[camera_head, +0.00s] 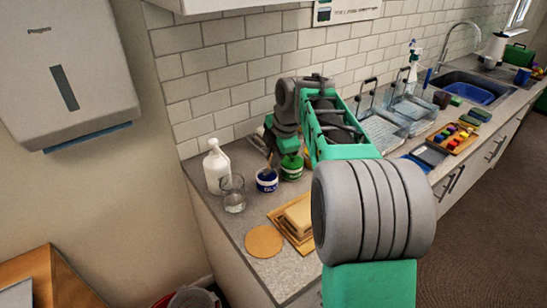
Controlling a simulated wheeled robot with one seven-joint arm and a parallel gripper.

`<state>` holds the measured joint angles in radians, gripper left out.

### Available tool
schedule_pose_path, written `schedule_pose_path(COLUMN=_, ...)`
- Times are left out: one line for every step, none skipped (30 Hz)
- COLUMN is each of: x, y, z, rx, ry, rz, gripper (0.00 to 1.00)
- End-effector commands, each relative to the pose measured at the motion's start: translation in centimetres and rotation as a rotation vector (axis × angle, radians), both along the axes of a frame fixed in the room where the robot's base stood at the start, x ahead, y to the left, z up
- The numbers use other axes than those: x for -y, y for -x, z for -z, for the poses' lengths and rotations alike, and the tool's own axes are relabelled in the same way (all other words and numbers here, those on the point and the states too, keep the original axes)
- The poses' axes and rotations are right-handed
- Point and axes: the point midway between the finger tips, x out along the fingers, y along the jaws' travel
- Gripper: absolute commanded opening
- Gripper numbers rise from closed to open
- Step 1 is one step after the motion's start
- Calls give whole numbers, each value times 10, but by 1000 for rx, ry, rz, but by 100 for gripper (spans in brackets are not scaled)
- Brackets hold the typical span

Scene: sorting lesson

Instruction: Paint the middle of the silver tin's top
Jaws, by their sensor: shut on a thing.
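My gripper (268,146) is small in the head view, pointing down at the back of the near counter end. It is shut on what looks like a thin brush (270,159), partly hidden by the hand and hard to make out. The brush's lower end is over or in the blue tin (267,182), which has a white label band. A green tin (292,170) stands just right of it, under my wrist. I cannot make out a silver tin; my arm hides part of the counter behind and right of the green tin.
A white pump bottle (214,168) and a clear glass (233,197) stand left of the blue tin. In front are a round cork mat (264,242) and a butter block (299,216) on a board. Clear racks, a block tray (454,138) and a sink lie farther right.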

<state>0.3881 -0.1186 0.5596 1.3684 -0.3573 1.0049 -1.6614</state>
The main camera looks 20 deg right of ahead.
Motion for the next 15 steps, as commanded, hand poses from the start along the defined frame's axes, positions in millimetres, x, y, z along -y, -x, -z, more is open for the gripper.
schedule_pose_path(x=0, y=1, z=4, rx=-8, ry=-3, rz=0, gripper=0)
schedule_pose_path(x=0, y=1, z=4, rx=-8, ry=-3, rz=0, gripper=0)
schedule_pose_path(x=0, y=1, z=3, rx=-8, ry=-3, rz=0, gripper=0)
schedule_pose_path(x=0, y=1, z=2, rx=-8, ry=-3, rz=0, gripper=0)
schedule_pose_path(x=0, y=1, z=0, rx=-8, ry=-3, rz=0, gripper=0)
schedule_pose_path(x=0, y=1, z=-3, rx=-8, ry=-3, rz=0, gripper=0)
schedule_pose_path(x=0, y=1, z=-6, rx=-7, ry=-2, rz=0, gripper=0)
schedule_pose_path(x=0, y=1, z=-10, rx=-7, ry=-2, rz=0, gripper=0)
schedule_pose_path(x=0, y=1, z=-14, rx=-6, ry=-2, rz=0, gripper=0)
schedule_pose_path(x=0, y=1, z=-18, rx=-5, ry=-2, rz=-1, gripper=0)
schedule_pose_path(x=0, y=1, z=-21, rx=-4, ry=-1, rz=-1, gripper=0)
schedule_pose_path(x=0, y=0, z=-25, rx=-3, ry=0, rz=-1, gripper=0)
schedule_pose_path(x=0, y=0, z=-28, rx=-3, ry=0, rz=-1, gripper=0)
schedule_pose_path(x=0, y=0, z=-31, rx=-3, ry=0, rz=-1, gripper=0)
schedule_pose_path(x=0, y=0, z=-34, rx=-3, ry=0, rz=-1, gripper=0)
